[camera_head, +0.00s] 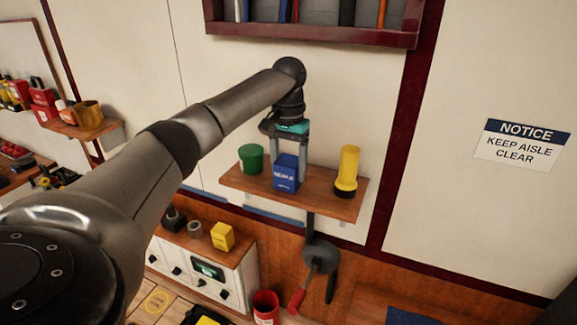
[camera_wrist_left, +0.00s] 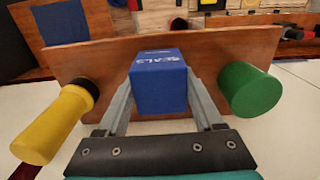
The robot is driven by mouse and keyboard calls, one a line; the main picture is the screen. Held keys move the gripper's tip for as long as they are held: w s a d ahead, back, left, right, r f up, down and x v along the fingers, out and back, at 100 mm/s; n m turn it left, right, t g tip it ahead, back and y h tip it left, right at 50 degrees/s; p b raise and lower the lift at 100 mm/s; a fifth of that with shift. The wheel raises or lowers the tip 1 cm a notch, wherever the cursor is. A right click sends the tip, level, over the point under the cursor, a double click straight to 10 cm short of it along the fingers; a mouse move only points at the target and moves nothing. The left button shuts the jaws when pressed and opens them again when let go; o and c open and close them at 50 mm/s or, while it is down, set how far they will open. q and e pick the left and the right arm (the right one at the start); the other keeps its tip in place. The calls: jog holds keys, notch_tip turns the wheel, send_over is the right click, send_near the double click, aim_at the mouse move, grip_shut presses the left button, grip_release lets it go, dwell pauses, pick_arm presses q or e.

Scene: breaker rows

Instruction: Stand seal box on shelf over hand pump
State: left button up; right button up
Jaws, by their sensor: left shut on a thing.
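The blue seal box (camera_head: 286,174) is upright at the wooden shelf (camera_head: 318,197), between a green canister and a yellow bottle. My left gripper (camera_head: 288,160) reaches down from above and is shut on the box. In the left wrist view the box (camera_wrist_left: 159,84), with "SEALS" lettering, sits between the two grey fingers (camera_wrist_left: 160,105), over the shelf board (camera_wrist_left: 225,48). Whether its base touches the shelf I cannot tell. The hand pump (camera_head: 320,258), dark with a red handle, is on the wall below the shelf. My right gripper is not in view.
The green canister (camera_head: 251,158) stands left of the box and the yellow bottle (camera_head: 346,172) right, each with a small gap. A rack (camera_head: 310,34) hangs above. Below left is a white cabinet (camera_head: 208,268) with a yellow box (camera_head: 222,236) on top.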

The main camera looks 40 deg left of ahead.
aim_at(289, 160)
pick_arm(q)
jog(key=shift+f, duration=0.15)
jog(key=o, duration=1.4)
notch_tip(289, 160, up, 7)
jog(key=shift+r+b, duration=0.15)
jog(key=shift+b, duration=0.35)
notch_tip(289, 160, up, 3)
jog(key=shift+r+p, duration=0.2)
jog(key=shift+p, duration=0.45)
jog(key=shift+r, duration=0.8)
jog(key=shift+s+f, duration=0.1)
